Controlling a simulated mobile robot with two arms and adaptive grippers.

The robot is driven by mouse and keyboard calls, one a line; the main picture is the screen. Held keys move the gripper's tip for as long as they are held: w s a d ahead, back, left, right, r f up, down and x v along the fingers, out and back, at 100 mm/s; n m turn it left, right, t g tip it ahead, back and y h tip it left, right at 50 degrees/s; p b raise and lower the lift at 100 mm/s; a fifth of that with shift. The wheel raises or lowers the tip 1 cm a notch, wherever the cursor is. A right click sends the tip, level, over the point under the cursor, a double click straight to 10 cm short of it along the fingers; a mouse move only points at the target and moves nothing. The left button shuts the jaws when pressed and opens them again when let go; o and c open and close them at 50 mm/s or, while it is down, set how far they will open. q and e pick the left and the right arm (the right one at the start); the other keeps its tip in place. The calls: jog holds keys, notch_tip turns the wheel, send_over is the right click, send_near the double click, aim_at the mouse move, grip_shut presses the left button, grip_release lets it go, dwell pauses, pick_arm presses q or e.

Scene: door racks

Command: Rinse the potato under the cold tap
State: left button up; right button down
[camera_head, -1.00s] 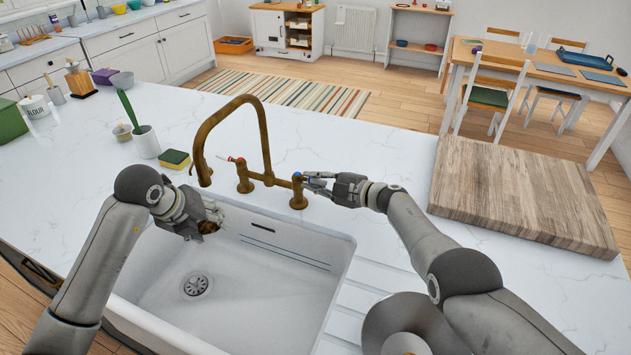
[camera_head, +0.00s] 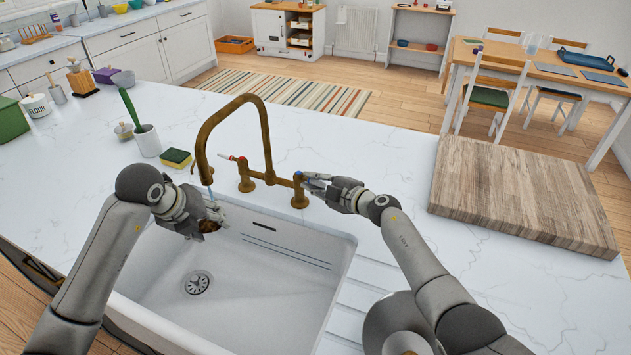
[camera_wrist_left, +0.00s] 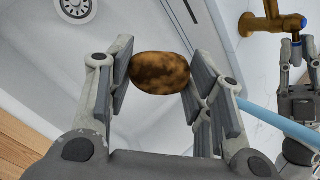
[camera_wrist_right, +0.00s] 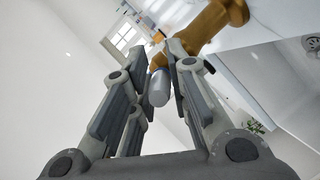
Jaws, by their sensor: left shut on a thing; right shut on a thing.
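A brown, patchy potato (camera_wrist_left: 160,73) sits between the fingers of my left gripper (camera_wrist_left: 158,80), which is shut on it. In the head view, my left gripper (camera_head: 207,222) holds the potato (camera_head: 208,226) over the sink, below the brass tap's spout (camera_head: 204,176). A thin blue water stream (camera_head: 211,194) falls from the spout towards this gripper. It also shows in the left wrist view (camera_wrist_left: 283,120), reaching the right-hand finger; I cannot tell whether it touches the potato. My right gripper (camera_head: 314,184) is shut on the grey cold tap lever (camera_wrist_right: 158,88), by the blue-marked valve (camera_head: 298,178).
The white sink (camera_head: 250,290) is empty, with its drain (camera_head: 197,283) open to view. A red-marked hot tap valve (camera_head: 243,168) stands left of the cold one. A sponge (camera_head: 176,158) and a pot with a green brush (camera_head: 147,141) stand behind left. A wooden board (camera_head: 520,195) lies right.

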jog(key=shift+s+d+f+m+t+h, duration=0.15)
jog(key=shift+m+t+h, duration=0.25)
jog(key=shift+m, duration=0.2)
jog(key=c, duration=1.4)
grip_release()
jog(key=shift+s, duration=0.1)
jog(key=shift+v, duration=5.9)
